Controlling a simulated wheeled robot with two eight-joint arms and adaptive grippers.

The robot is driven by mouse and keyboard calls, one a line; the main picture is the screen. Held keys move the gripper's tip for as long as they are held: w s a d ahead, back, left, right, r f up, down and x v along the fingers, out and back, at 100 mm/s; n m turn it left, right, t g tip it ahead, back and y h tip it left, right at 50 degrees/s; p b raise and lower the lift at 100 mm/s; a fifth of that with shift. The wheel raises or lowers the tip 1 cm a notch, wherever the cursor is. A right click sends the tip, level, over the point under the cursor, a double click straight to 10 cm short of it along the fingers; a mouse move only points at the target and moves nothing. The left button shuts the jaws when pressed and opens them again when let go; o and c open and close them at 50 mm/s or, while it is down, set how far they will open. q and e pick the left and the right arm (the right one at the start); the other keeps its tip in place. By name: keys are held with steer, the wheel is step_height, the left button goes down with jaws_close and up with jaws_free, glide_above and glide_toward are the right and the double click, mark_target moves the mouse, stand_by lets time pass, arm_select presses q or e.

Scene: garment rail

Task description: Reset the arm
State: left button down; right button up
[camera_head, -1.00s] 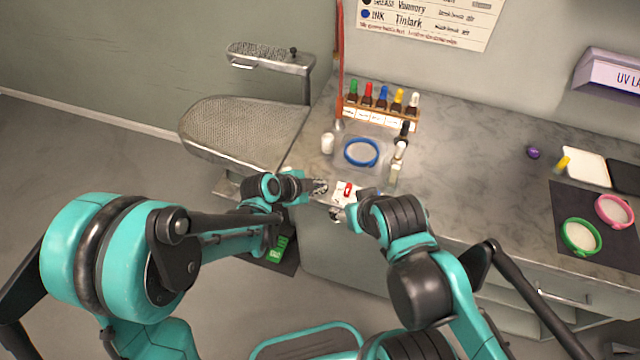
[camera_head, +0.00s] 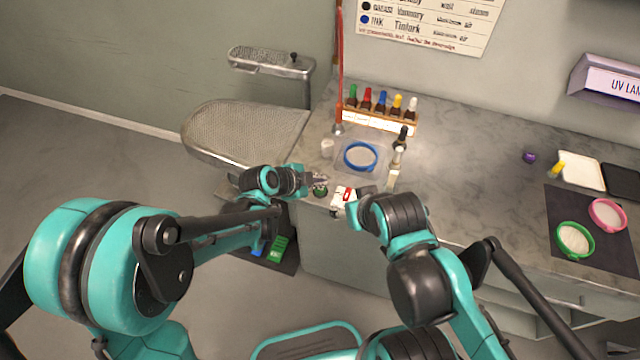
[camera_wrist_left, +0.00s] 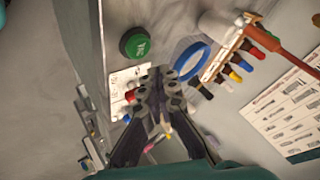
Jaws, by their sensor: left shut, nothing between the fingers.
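My left gripper (camera_head: 320,180) is shut and empty, above the front edge of the grey counter (camera_head: 465,160). Its closed dark fingers fill the middle of the left wrist view (camera_wrist_left: 160,85). A green button (camera_head: 320,191) lies just below its fingertips, and it shows in the left wrist view (camera_wrist_left: 138,42) apart from the fingers. My right gripper (camera_head: 338,212) is mostly hidden by its own wrist, near a white panel with a red switch (camera_head: 347,195); its jaws are not clear.
A clear tray with a blue ring (camera_head: 361,156) and a rack of coloured bottles (camera_head: 380,115) stand behind the grippers. A steel pressing board (camera_head: 240,135) juts out left. Green (camera_head: 575,240) and pink (camera_head: 608,214) hoops lie on a dark mat at right.

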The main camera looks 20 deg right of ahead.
arm_select(q)
step_height(320, 180, up, 2)
steer(key=shift+r+p, duration=0.1)
steer(key=shift+p, duration=0.4)
steer(key=s+a+r+n+y, duration=0.2)
steer(key=s+a+n, duration=0.3)
steer(key=a, duration=0.5)
steer(key=s+a+r+n+t+y, duration=0.1)
steer(key=s+a+r+n+y, duration=0.2)
steer(key=s+a+n, duration=0.2)
steer(key=s+a+r+n+t+y, duration=0.1)
steer(key=s+a+n, duration=0.4)
steer(key=a+n, duration=0.5)
steer(key=a+r+y, duration=0.1)
steer(key=a+r, duration=0.1)
steer(key=a, duration=0.5)
steer(key=shift+s+r+n+y+b, duration=0.3)
steer(key=shift+s+r+y, duration=0.05)
steer(key=shift+y, duration=0.05)
